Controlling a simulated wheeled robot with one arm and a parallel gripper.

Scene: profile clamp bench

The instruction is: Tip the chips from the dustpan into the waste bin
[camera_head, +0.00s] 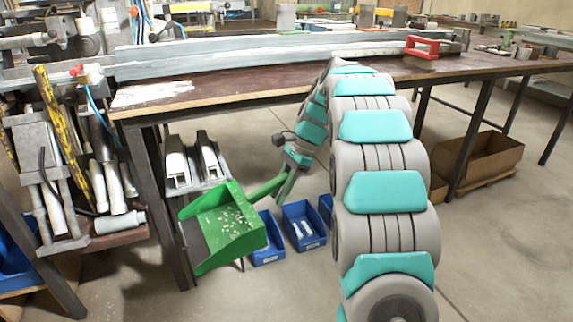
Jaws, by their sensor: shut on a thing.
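A green dustpan (222,226) shows left of the middle, in front of the bench's left end. Small pale chips (232,222) lie scattered on its floor. Its handle (265,188) runs up to the right into my gripper (284,184), which is shut on it. The pan is held off the floor, its dark front edge toward the lower left. The fingertips are small in this view. I cannot make out a clear waste bin; the pan may hide what is behind it.
Blue boxes (304,226) stand under the bench (262,92), right of the dustpan. A cardboard box (482,160) is under its right part. A rack with tools and tubes (75,165) stands at the left. The floor (500,250) at right is free.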

